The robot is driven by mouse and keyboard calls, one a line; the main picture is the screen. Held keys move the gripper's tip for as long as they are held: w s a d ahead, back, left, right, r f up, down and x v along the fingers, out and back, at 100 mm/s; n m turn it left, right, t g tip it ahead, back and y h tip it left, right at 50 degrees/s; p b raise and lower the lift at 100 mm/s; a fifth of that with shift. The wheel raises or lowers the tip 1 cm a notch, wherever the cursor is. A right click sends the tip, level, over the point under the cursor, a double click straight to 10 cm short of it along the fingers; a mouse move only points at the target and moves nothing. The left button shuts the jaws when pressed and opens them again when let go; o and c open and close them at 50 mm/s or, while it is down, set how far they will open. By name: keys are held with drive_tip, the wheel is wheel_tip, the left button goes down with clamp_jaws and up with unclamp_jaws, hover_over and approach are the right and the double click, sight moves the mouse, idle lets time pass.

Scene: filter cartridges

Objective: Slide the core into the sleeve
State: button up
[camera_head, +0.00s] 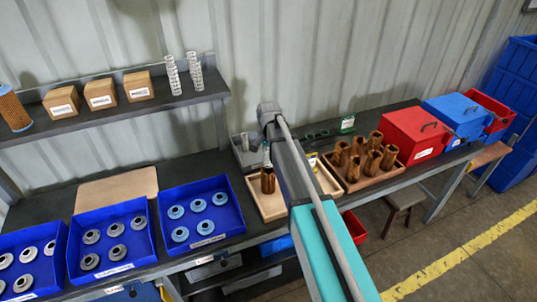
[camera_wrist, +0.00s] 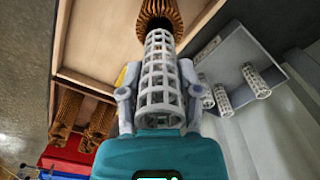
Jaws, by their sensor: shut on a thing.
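My gripper (camera_wrist: 157,76) is shut on a white lattice core (camera_wrist: 160,98), with one grey finger on each side of it. The core's far end lies at the dark open mouth of a brown pleated sleeve (camera_wrist: 160,14) in the wrist view. I cannot tell whether the end is inside the mouth or just short of it. In the head view the sleeve (camera_head: 267,184) stands upright in a light wooden tray (camera_head: 283,214). My arm hides most of the gripper and core there.
A grey bin (camera_wrist: 235,60) holds more white cores beside the tray. A brown tray of several pleated sleeves (camera_head: 357,165) stands to the right, then a red box (camera_head: 414,137). Blue bins (camera_head: 203,212) with round end caps are to the left.

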sight(268, 166)
drive_tip(key=shift+f+b, duration=0.75)
drive_tip(key=shift+f, duration=0.2)
drive_tip(key=shift+f+b, duration=2.4)
drive_tip(key=shift+f, duration=0.05)
idle(3.3)
drive_tip(key=o, duration=0.9)
drive_tip(key=shift+o, duration=0.2)
drive_tip(key=shift+r, duration=0.15)
